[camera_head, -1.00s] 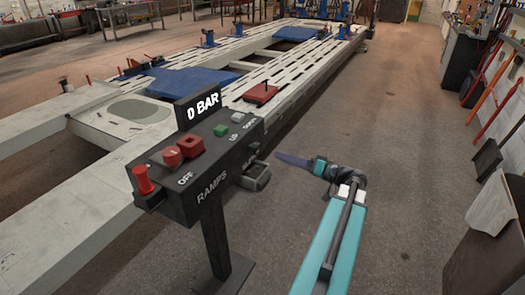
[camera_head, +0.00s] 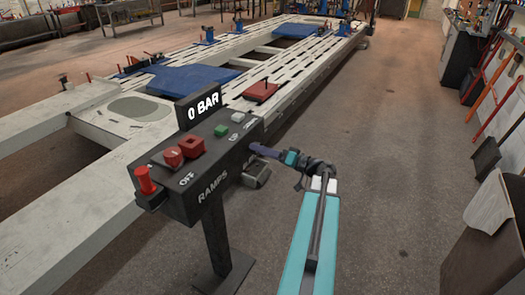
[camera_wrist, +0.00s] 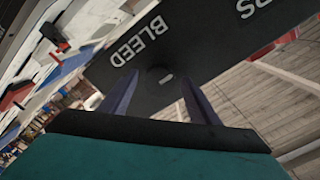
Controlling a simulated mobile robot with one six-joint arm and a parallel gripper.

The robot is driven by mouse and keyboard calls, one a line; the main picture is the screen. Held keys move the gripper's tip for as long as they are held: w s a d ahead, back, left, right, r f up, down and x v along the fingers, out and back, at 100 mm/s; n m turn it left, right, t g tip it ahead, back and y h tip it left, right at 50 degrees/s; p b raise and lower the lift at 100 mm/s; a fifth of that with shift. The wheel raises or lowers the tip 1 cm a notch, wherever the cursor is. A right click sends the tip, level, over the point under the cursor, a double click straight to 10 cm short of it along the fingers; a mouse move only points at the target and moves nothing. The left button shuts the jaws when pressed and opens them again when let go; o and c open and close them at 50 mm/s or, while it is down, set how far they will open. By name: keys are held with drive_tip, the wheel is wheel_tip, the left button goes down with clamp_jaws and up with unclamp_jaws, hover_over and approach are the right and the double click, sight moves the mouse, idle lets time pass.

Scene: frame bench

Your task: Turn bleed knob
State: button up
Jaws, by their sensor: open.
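The black control box (camera_head: 205,190) stands on a post, with "RAMPS" on its side and a "0 BAR" display (camera_head: 200,107) on top. My gripper (camera_head: 254,149) is open at the right end of the box. In the wrist view, its two purple fingers (camera_wrist: 158,84) stand on either side of the knob with gaps. Whether the fingertips touch the panel cannot be told. The knob is not clear in the head view.
A red emergency-style knob (camera_head: 144,180), red switches (camera_head: 192,146) and a green button (camera_head: 221,130) sit on the box top. A grey part (camera_head: 257,176) sticks out below my fingers. The pale frame bench (camera_head: 120,190) lies behind. Open floor (camera_head: 390,170) lies to the right.

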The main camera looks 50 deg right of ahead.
drive_tip(key=c, duration=1.1)
drive_tip(key=shift+o, duration=0.2)
drive_tip(key=shift+m, duration=0.4)
drive_tip(key=shift+m+p, duration=2.1)
drive_tip(key=shift+m, duration=6.5)
